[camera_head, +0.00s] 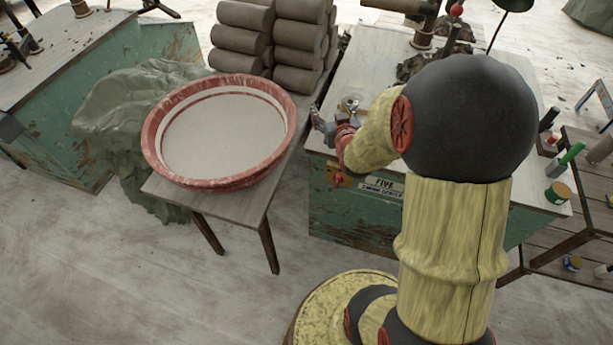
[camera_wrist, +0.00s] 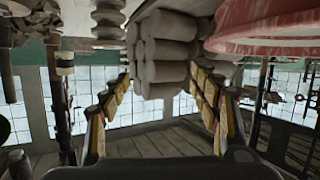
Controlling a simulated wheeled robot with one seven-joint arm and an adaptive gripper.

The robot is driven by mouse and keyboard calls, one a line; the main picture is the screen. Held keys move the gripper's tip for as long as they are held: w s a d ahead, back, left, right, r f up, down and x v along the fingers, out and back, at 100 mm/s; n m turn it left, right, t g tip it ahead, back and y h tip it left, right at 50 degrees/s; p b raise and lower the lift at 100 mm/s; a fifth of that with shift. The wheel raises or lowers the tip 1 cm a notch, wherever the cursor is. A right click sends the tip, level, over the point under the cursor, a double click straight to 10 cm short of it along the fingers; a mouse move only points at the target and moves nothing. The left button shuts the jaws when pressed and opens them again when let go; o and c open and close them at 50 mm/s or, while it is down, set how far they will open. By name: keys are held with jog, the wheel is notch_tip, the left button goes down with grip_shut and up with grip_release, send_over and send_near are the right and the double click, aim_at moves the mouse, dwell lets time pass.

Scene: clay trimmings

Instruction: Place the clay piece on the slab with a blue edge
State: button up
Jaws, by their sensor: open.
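My gripper (camera_head: 322,124) is open at the left edge of the bench marked FIVE, beside the bowl's table. In the wrist view its two fingers (camera_wrist: 160,88) stand wide apart, with nothing between them but background. I cannot make out a slab with a blue edge in either view. No clay piece can be picked out for certain. A small pale item (camera_head: 350,103) lies on the bench just past my gripper, too small to name. My arm hides much of the bench top.
A red-rimmed bowl (camera_head: 153,163) stands on a small wooden table (camera_head: 234,207) to the left. Grey rolls (camera_head: 239,38) are stacked behind it and show in the wrist view (camera_wrist: 162,50). A green cloth heap (camera_head: 110,115) lies farther left. Open floor (camera_head: 130,280) lies in front.

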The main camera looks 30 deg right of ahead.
jog(key=s+a+r+n+g+y, duration=0.1)
jog(key=s+a+r+g+y, duration=0.1)
jog(key=s+a+r, duration=0.45)
jog(key=s+a+r+n+g+y, duration=0.1)
jog(key=s+a+r+g, duration=0.15)
jog(key=a, duration=0.65)
jog(key=s+a+r+g+y, duration=0.1)
jog(key=s+a, duration=0.3)
jog(key=s, duration=0.4)
jog(key=s+a+r+n+g+y, duration=0.1)
jog(key=s+a+r+g, duration=0.1)
jog(key=s+a, duration=0.3)
jog(key=s, duration=0.3)
jog(key=shift+s+a+n, duration=0.25)
jog(key=shift+a+n, duration=0.05)
jog(key=shift+g, duration=0.25)
